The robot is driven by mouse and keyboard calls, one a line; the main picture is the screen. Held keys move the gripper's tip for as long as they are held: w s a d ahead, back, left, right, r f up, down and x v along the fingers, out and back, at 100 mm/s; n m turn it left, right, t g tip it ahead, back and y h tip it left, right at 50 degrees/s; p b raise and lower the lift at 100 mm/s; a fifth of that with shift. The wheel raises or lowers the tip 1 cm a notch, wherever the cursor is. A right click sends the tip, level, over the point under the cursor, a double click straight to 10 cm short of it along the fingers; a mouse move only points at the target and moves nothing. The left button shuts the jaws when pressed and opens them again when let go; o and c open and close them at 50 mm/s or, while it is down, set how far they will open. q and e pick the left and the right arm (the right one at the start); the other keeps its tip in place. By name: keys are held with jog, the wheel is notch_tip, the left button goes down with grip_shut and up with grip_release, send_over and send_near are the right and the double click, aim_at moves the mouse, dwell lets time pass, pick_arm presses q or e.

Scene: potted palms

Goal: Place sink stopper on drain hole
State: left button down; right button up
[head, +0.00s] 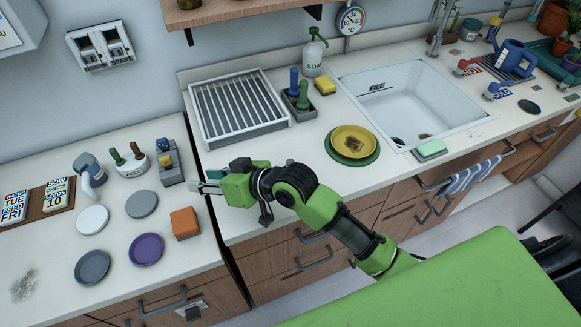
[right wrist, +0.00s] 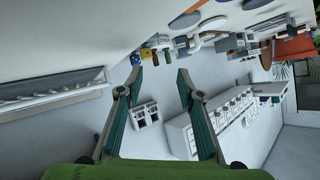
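The white sink (head: 415,100) is set in the counter at the upper right. A small dark brownish spot (head: 398,141) near its front left may be the drain hole, but I cannot tell for sure. A flat dark disc (head: 529,106) lies on the counter right of the sink and may be the stopper. My right gripper (head: 203,187) is over the gap between the two counters, well left of the sink. In the right wrist view its fingers (right wrist: 160,68) are apart with nothing between them. My left gripper is not in view.
Grey discs (head: 92,267), a purple disc (head: 147,249) and an orange block (head: 185,223) lie on the left counter.

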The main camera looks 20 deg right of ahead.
jog(key=shift+w+a+r+n+g, duration=0.1)
jog(key=shift+w+r+n+g, duration=0.2)
jog(key=shift+r+n+g, duration=0.35)
jog(key=shift+d+n+g+h+p, duration=0.3)
jog(key=shift+g+h+p, duration=0.2)
jog(key=shift+g, duration=0.45)
jog(key=d+r+n+g+h+p, duration=0.1)
jog(key=d+r+g+h, duration=0.25)
jog(key=d, duration=0.35)
notch_tip(320, 180, up, 8)
jog(key=g+h+p, duration=0.2)
jog(key=h, duration=0.2)
send_over(290, 161)
notch_tip(290, 161, down, 8)
jog(key=shift+r+p, duration=0.1)
jog(key=shift+p, duration=0.25)
jog(key=shift+f+p, duration=0.35)
jog(key=shift+f, duration=0.3)
notch_tip(290, 161, down, 4)
jog(key=shift+r+p, duration=0.2)
jog(key=shift+p, duration=0.4)
jog(key=shift+f, duration=0.4)
grip_shut()
